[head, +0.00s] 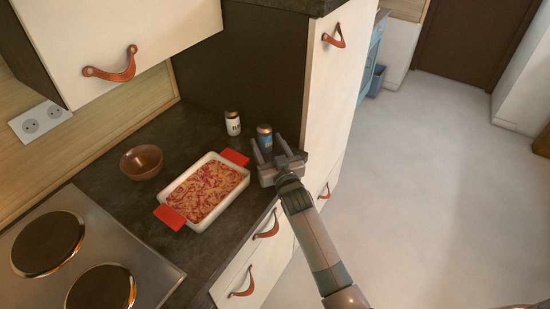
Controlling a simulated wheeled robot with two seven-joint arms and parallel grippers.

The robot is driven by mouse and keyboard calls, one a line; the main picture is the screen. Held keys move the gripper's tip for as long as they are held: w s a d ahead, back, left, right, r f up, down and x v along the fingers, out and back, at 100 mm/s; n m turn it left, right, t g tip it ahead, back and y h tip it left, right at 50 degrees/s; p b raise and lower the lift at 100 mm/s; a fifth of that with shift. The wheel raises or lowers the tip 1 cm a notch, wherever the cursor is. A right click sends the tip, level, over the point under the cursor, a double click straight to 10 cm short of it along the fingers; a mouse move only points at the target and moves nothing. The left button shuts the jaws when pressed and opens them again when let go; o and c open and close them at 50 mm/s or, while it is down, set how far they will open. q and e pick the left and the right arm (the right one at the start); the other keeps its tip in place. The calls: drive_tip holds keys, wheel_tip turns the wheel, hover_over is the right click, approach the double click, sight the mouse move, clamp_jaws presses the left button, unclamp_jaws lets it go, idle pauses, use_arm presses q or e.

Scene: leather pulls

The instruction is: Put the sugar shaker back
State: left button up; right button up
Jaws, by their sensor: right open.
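Two small shakers stand upright on the dark counter (118,197) near the tall cabinet side. One is white with dark lettering and a dark top (232,124); the other is blue with a brown top (265,133). I cannot tell from their labels which is the sugar shaker. My right gripper (268,149) is open, its fingers pointing at the blue shaker from the front. Its fingers overlap the lower part of that shaker in the picture; whether they touch it or straddle it is unclear. My left gripper is not in view.
A white baking dish (177,186) with red handles and food in it sits left of my right gripper. A brown bowl (141,162) and a hob (82,230) are farther left. A tall cream cabinet (331,90) rises close behind the gripper. The floor at right is mostly clear.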

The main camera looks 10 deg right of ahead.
drive_tip(key=s, duration=0.3)
drive_tip(key=s+b, duration=0.1)
drive_tip(key=s, duration=0.3)
drive_tip(key=s+d+b, duration=0.1)
drive_tip(key=s, duration=0.2)
drive_tip(key=shift+s+f, duration=0.1)
drive_tip(key=shift+s, duration=0.2)
drive_tip(key=shift+s+d, duration=0.1)
drive_tip(key=shift+s, duration=0.55)
drive_tip(key=shift+s, duration=0.1)
